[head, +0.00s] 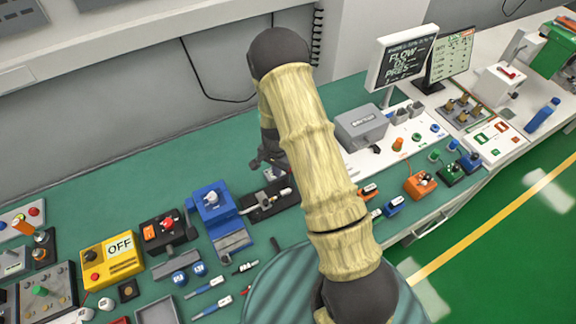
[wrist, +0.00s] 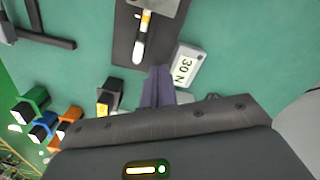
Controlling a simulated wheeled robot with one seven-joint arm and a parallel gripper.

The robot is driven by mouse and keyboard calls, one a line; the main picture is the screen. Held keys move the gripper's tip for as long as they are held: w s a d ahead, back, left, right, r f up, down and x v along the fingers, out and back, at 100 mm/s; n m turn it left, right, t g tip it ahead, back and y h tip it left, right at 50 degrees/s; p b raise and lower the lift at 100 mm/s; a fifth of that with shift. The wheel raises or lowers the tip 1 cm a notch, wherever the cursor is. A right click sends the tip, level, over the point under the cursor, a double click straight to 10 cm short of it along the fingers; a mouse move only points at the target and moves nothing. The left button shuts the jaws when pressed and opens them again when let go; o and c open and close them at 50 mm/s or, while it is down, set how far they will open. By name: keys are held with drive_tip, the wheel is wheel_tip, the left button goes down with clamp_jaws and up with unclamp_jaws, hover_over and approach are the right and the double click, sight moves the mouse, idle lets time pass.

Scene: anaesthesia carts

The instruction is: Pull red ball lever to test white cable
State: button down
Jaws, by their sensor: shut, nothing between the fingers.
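My gripper (wrist: 157,78) is shut and empty, its dark fingers together in the wrist view. In the head view it (head: 258,164) is small and dark, partly behind my arm, above the bench. In the wrist view a black plate (wrist: 126,40) with a white rod-like piece with a yellow band (wrist: 144,35) lies just beyond the fingertips. The black plate also shows in the head view (head: 258,213). A red knob (head: 168,223) tops a dark box left of it; I cannot tell if it is the red ball lever. I cannot pick out a white cable for certain.
A block marked 30 N (wrist: 188,66) sits right beside the fingertips. A blue device (head: 211,205) and a yellow OFF box (head: 110,262) stand to the left. A grey box (head: 361,127) and two screens stand right. My arm hides the bench's middle.

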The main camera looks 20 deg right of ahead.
drive_tip(key=shift+r+p, duration=1.3)
drive_tip(key=shift+r, duration=0.95)
drive_tip(key=s+d+r+n+t+b, duration=0.1)
drive_tip(key=s+r+n+b, duration=0.6)
drive_tip(key=s+r, duration=0.9)
drive_tip(key=s+n+t, duration=0.1)
drive_tip(key=n, duration=0.1)
drive_tip(key=shift+d+n+t+b, duration=0.2)
drive_tip(key=shift+n+t+b, duration=0.1)
drive_tip(key=shift+n+b, duration=0.1)
drive_tip(key=shift+r, duration=0.1)
idle(1.0)
